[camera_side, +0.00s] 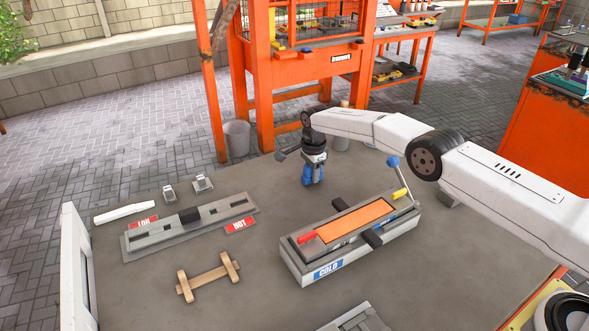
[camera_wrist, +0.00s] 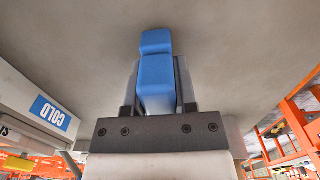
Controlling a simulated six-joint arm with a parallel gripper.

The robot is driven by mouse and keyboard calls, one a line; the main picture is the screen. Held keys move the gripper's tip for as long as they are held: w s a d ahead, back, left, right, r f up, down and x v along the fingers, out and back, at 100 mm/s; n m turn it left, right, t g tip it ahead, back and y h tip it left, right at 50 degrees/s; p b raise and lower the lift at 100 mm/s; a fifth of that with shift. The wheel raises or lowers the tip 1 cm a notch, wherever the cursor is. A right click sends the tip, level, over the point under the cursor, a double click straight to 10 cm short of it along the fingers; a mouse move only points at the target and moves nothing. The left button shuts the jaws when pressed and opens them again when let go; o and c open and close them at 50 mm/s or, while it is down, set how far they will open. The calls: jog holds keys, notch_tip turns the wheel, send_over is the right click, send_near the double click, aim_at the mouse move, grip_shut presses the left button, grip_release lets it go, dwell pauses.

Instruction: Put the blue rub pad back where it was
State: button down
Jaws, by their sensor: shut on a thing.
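The blue rub pad (camera_side: 312,177) is in my gripper (camera_side: 314,164), which points down over the back middle of the grey table. In the wrist view the blue pad (camera_wrist: 156,45) sticks out past the fingers of my gripper (camera_wrist: 158,82), which are shut on its sides. The grey tabletop lies beyond it. I cannot tell whether the pad's lower end touches the table. The place where the pad was before cannot be told from these frames.
The mold labelled COLD (camera_side: 335,270), with an orange strip, red and yellow handles and a blue-knobbed lever (camera_side: 394,162), stands in front of my gripper. A long grey slotted mold (camera_side: 165,232) lies left. A wooden piece (camera_side: 208,276) lies front left. The table between the molds is clear.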

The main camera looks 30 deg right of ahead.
jog(key=shift+f, duration=0.2)
jog(key=shift+c, duration=2)
grip_release()
jog(key=shift+f, duration=0.1)
jog(key=shift+r, duration=0.2)
jog(key=shift+r, duration=6)
jog(key=shift+r, duration=0.1)
